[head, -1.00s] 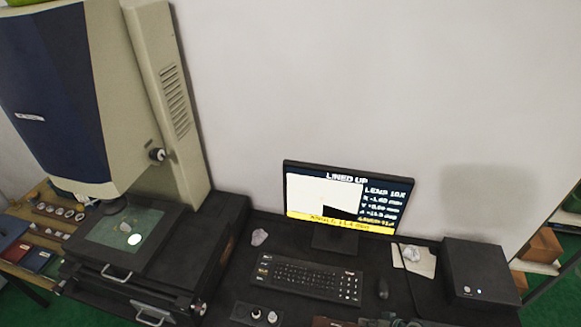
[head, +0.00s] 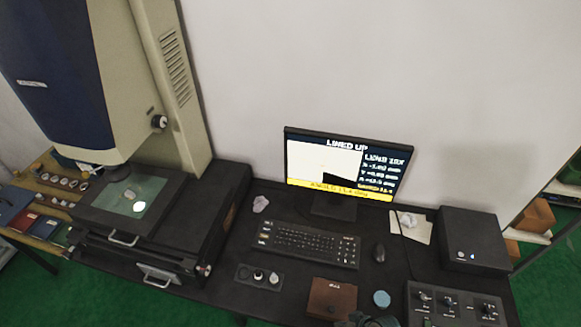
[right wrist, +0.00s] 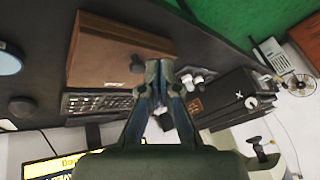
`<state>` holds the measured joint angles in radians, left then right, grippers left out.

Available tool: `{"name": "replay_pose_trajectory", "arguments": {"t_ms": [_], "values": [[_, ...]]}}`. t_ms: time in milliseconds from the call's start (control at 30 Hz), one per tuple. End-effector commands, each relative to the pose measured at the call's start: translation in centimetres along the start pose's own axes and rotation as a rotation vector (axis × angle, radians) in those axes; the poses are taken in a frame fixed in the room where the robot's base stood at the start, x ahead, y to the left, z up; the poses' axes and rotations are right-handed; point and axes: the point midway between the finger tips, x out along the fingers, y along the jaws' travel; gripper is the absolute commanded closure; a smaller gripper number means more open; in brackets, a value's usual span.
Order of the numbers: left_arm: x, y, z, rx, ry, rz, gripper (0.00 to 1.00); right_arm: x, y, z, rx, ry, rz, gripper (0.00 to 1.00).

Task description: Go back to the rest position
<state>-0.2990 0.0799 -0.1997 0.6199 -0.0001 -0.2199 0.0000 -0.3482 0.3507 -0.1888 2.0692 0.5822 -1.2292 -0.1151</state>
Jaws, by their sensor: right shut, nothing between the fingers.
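My right gripper (right wrist: 158,85) is shut and empty in the right wrist view, above the dark desk and close to a brown wooden box (right wrist: 115,48). In the head view only a dark tip of my right gripper (head: 372,320) shows at the bottom edge, just right of the same brown box (head: 331,299). My left gripper is in neither view. The measuring machine (head: 60,80) stands at the left, with a small pale piece and a bright spot on its glass stage (head: 107,207).
On the desk are a monitor (head: 349,165) reading "LINED UP", a keyboard (head: 308,243), a mouse (head: 379,252), a small holder with knob-like parts (head: 258,276), a blue disc (head: 381,299), a control box (head: 455,305) and a black case (head: 474,241). Green floor shows at the front left.

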Motion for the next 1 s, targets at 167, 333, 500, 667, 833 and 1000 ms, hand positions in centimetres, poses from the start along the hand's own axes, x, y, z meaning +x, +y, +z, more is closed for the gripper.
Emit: {"name": "replay_pose_trajectory", "arguments": {"t_ms": [167,333,500,667,833,1000], "values": [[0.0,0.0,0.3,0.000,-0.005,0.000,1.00,-2.9,-1.4,1.5,0.016,-0.037,0.121,1.00],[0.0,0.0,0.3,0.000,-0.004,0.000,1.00,-6.2,-1.5,2.8,0.068,-0.069,0.248,1.00],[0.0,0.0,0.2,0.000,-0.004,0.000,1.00,-9.5,-1.2,4.2,0.141,-0.097,0.365,1.00],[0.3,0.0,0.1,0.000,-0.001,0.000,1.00,-7.6,0.0,5.4,0.162,-0.119,0.395,1.00],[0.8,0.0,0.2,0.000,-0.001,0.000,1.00,-3.5,1.3,6.6,0.162,-0.134,0.390,1.00],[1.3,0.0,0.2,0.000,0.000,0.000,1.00,1.5,2.9,8.8,0.163,-0.155,0.383,1.00]]}}
